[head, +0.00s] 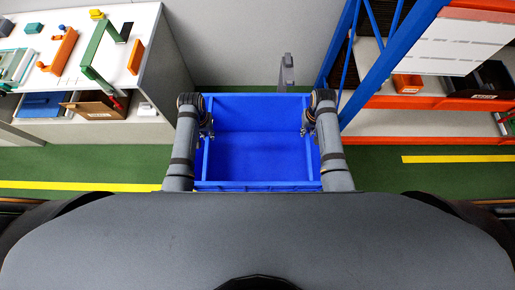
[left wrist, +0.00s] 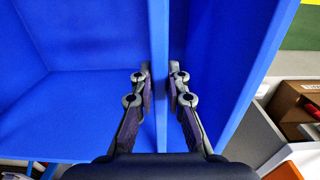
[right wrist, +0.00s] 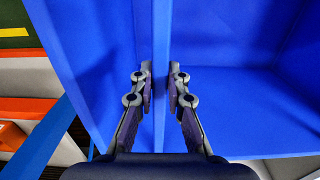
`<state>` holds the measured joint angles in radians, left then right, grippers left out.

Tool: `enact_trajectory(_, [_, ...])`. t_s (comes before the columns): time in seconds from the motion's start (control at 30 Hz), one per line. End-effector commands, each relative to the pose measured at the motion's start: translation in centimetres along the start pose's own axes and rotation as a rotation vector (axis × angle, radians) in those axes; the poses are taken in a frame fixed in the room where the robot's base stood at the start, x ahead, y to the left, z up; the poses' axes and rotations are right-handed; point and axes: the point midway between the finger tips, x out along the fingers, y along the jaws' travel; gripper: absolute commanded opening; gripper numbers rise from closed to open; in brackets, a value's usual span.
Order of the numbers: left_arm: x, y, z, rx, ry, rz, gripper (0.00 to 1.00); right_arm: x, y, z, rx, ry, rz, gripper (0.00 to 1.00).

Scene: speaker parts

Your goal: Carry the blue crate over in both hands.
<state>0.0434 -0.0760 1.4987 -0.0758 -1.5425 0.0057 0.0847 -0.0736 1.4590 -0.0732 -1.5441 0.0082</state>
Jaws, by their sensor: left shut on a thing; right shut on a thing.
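The blue crate (head: 258,140) is in the middle of the head view, between my two arms and in front of my body. It looks empty and level. My left gripper (head: 207,128) is at its left wall. In the left wrist view the left gripper (left wrist: 160,85) has one finger on each side of a blue wall (left wrist: 160,40) and is shut on it. My right gripper (head: 306,126) is at the opposite wall. In the right wrist view the right gripper (right wrist: 160,85) is shut on that wall (right wrist: 160,40) in the same way. The crate's underside is hidden.
A white workbench (head: 120,55) with coloured parts stands at the left, with a brown bin (head: 95,105) on its lower shelf. A blue and orange rack (head: 425,102) stands at the right. A grey wall (head: 230,45) is behind the crate. Green floor with yellow lines shows on both sides.

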Motion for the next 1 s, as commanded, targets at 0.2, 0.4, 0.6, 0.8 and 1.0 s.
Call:
enact_trajectory(0.2, [0.8, 0.0, 0.0, 0.0, 0.0, -0.001, 0.26, 0.8, 0.0, 0.0, 0.0, 0.0, 0.001, 0.26])
enact_trajectory(0.4, [0.8, 0.0, 0.0, 0.0, 0.0, -0.001, 0.37, 0.8, 0.0, 0.0, 0.0, 0.0, 0.001, 0.37])
enact_trajectory(0.6, [0.5, 0.0, 0.0, 0.0, 0.001, 0.0, 0.37, 0.8, 0.0, 0.0, 0.0, 0.0, 0.0, 0.37])
enact_trajectory(0.8, [-2.9, 0.0, -0.1, 0.0, 0.005, 0.0, 0.37, 0.8, 0.0, 0.0, 0.0, 0.0, 0.0, 0.37])
enact_trajectory(1.0, [-7.8, 0.0, 0.0, -0.001, 0.006, 0.0, 0.37, 0.8, 0.0, 0.0, 0.0, 0.0, 0.0, 0.37])
